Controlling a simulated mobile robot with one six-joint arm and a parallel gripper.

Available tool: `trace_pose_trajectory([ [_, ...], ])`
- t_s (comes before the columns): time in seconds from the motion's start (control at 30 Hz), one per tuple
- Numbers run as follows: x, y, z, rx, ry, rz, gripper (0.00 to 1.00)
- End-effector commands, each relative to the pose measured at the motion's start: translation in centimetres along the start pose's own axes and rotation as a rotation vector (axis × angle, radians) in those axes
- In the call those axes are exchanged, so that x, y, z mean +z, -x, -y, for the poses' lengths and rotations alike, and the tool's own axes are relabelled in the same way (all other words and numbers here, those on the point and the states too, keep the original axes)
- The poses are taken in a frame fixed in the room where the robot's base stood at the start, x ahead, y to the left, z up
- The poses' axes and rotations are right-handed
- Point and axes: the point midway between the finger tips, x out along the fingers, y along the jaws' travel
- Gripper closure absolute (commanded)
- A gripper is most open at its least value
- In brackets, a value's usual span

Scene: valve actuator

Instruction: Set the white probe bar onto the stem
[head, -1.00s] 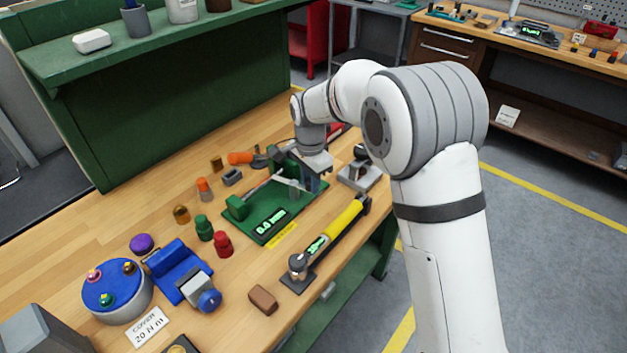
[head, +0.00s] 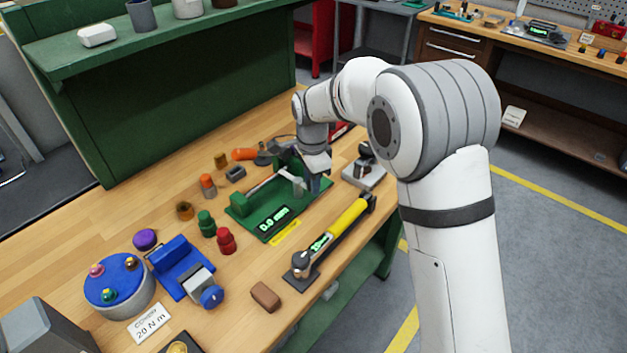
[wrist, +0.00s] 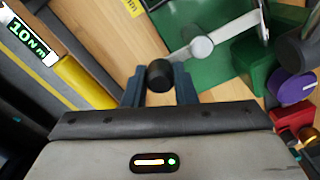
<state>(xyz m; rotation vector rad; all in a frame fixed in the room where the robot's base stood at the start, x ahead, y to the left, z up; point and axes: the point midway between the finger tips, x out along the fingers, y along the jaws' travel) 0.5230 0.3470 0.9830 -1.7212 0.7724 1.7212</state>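In the wrist view, my gripper (wrist: 159,86) has its two blue-grey fingers on either side of a black round knob. The knob is at the near end of the white probe bar (wrist: 180,53), and the fingers appear closed on it. The bar runs up and right to a pale round post top, above the green fixture plate (wrist: 225,75). In the head view, my gripper (head: 316,186) is low at the right end of the green fixture (head: 247,222), beside a pale upright post (head: 298,187). Whether the bar touches the stem is unclear.
A yellow-handled torque wrench (head: 345,220) lies in front of the fixture. A metal block (head: 364,174) stands right of my gripper. Red (head: 226,240) and green (head: 206,223) knobs, a blue vise (head: 182,269) and a blue-topped drum (head: 119,290) are at left.

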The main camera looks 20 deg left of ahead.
Motion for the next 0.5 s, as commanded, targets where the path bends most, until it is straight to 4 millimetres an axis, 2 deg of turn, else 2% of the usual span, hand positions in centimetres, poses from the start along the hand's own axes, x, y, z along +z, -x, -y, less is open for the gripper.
trace_pose_trajectory([
  [0.03, 0.13, -0.13, -0.14, 0.006, 0.000, 0.002, 0.72],
  [0.27, 0.05, -0.08, -0.08, 0.003, 0.000, 0.001, 0.54],
  [0.5, 0.00, 0.05, -0.04, 0.001, 0.000, 0.001, 0.54],
])
